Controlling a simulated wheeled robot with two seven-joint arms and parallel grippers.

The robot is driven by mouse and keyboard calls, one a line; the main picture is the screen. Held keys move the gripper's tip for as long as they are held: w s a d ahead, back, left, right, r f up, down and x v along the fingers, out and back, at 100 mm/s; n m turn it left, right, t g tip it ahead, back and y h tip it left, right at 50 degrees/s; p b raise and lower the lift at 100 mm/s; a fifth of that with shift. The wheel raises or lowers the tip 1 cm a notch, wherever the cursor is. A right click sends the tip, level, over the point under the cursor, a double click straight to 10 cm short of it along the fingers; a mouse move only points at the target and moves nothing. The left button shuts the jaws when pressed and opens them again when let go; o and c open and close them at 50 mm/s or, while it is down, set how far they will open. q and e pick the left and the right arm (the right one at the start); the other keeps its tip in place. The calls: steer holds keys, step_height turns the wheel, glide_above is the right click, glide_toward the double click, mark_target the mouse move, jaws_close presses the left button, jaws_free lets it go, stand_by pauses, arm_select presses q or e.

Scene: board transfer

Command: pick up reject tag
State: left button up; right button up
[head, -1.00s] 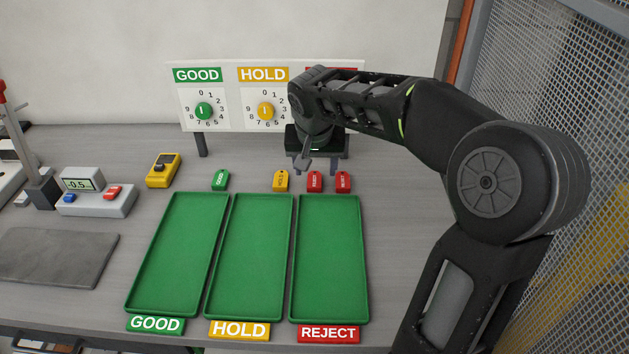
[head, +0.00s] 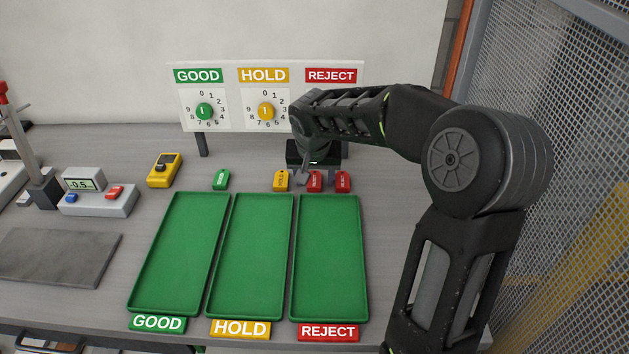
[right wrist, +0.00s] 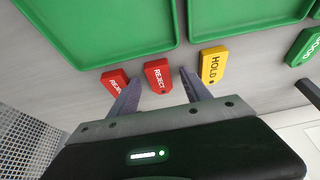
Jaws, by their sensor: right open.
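Two red reject tags lie on the bench behind the REJECT tray. The left one (head: 315,181) is beside the yellow hold tag (head: 281,180); the other (head: 343,182) is just to its right. My right gripper (head: 318,177) is open and low over the left reject tag. In the right wrist view, that reject tag (right wrist: 158,76) lies between the tips of my open right gripper (right wrist: 160,77), with a gap to each finger. The second reject tag (right wrist: 115,80) is outside the fingers, close to one of them. My left gripper is not in view.
The yellow hold tag (right wrist: 213,64) lies just outside the other finger. Green GOOD (head: 178,300), HOLD (head: 250,305) and REJECT (head: 330,310) trays fill the front. A dial board (head: 221,92) stands behind the gripper. A wire mesh fence (head: 560,130) is at right.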

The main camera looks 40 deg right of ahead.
steer(key=shift+c, duration=0.5)
jaws_close()
